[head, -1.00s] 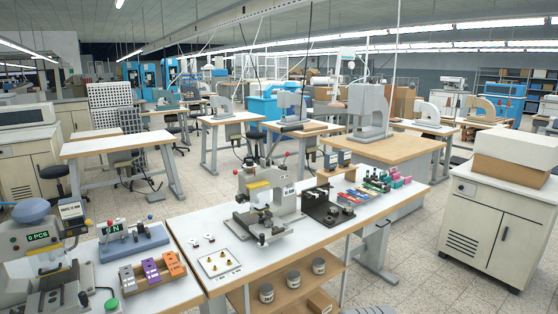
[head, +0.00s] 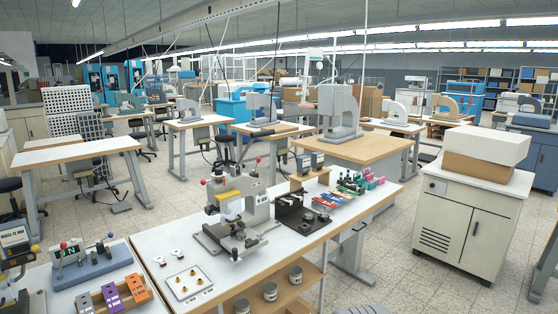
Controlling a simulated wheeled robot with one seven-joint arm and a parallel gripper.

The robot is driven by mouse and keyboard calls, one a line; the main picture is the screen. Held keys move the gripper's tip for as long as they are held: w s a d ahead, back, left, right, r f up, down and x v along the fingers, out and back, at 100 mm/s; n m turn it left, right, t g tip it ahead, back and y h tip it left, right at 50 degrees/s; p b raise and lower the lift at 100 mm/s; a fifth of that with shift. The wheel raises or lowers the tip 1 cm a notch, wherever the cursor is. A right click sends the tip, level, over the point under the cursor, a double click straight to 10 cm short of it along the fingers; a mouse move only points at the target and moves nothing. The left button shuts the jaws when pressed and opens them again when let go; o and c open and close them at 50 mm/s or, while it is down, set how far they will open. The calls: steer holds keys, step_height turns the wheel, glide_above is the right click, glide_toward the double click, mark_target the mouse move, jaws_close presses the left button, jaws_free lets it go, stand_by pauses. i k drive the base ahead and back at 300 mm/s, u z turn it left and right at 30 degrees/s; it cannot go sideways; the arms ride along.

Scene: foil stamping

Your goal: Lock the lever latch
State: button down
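I cannot pick out the lever latch for certain at this size. A grey stamping press (head: 262,208) with a yellow part stands on the white-topped bench; small red knobs show at its left side and top. A blue-grey block (head: 92,272) with small knobbed levers and a green-lit display stands on the left bench. I cannot tell whether any lever is locked. My gripper is not in view.
The white bench (head: 150,262) also holds a plate with brass pins (head: 190,285), a black fixture (head: 292,212) and coloured small items. Orange and purple blocks (head: 136,287) stand at lower left. A cream cabinet (head: 452,235) stands right, with open tiled floor (head: 385,265) between.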

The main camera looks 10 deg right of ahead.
mark_target(259, 159)
steer(key=u, duration=0.05)
steer(key=i, duration=0.9)
steer(key=u, duration=1)
steer(key=i, duration=0.5)
steer(key=u, duration=0.55)
